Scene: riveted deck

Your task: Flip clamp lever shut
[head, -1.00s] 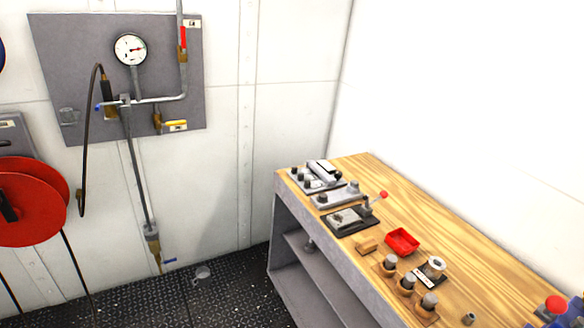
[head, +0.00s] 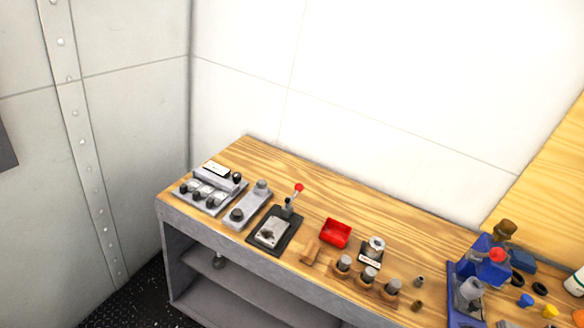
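A likely clamp (head: 272,232) sits on a dark plate near the middle of the wooden bench. It has a grey metal block, and at its back a lever (head: 291,198) with a red ball knob stands up, tilted slightly right. The lever does not lie down over the block. A blue device (head: 484,270) at the right also carries a red knob (head: 496,255); I cannot tell whether it is a clamp. My gripper is not in view.
A panel with knobs (head: 210,190) and a grey plate (head: 247,206) stand left of the clamp. A red tray (head: 335,233), a wooden block (head: 311,250) and a rack of grey cylinders (head: 367,278) lie to its right. The bench (head: 255,156) is bare along its back.

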